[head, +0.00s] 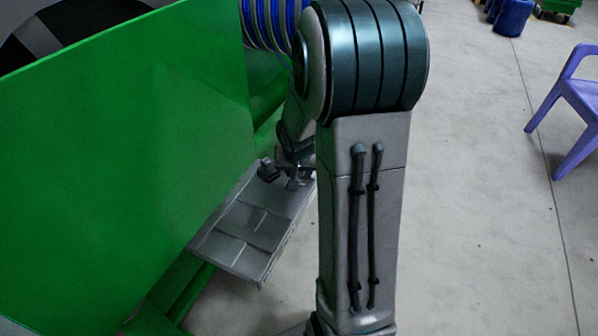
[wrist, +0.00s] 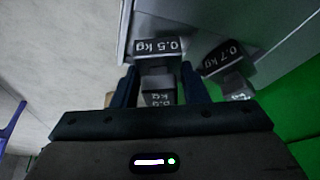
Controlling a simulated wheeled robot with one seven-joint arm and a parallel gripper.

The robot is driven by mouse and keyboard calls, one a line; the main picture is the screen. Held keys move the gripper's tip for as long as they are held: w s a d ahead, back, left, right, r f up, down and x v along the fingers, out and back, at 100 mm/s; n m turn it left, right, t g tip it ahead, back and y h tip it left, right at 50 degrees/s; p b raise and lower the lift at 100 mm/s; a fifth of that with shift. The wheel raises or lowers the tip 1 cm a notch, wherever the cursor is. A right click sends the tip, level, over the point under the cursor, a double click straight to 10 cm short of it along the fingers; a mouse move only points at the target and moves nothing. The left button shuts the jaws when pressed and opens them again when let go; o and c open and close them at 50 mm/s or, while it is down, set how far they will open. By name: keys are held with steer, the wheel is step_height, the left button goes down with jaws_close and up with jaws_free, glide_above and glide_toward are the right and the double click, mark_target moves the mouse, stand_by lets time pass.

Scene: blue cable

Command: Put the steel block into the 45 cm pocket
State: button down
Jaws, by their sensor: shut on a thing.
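My gripper (wrist: 159,72) is shut on a grey steel block (wrist: 158,47) whose dark label reads 0.5 kg. The block sits between the two dark fingertips in the wrist view. A second labelled face (wrist: 158,98) shows lower between the fingers, partly hidden. In the head view, my gripper (head: 293,178) is small and over the far end of a grey tray (head: 232,248) with shallow divided pockets. My arm hides part of that end. I cannot read any pocket marking, so I cannot tell which is the 45 cm pocket.
Another block (wrist: 221,57) labelled 0.7 kg lies tilted right of my gripper, with a further block (wrist: 238,86) beside it. A tall green panel (head: 120,150) stands left of the tray. A purple chair (head: 575,100) stands at the right; the floor between is clear.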

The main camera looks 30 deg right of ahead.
steer(key=shift+f+b, duration=0.55)
steer(key=shift+b, duration=0.05)
steer(key=c, duration=0.9)
jaws_free()
steer(key=shift+o, duration=0.2)
steer(key=shift+d, duration=0.1)
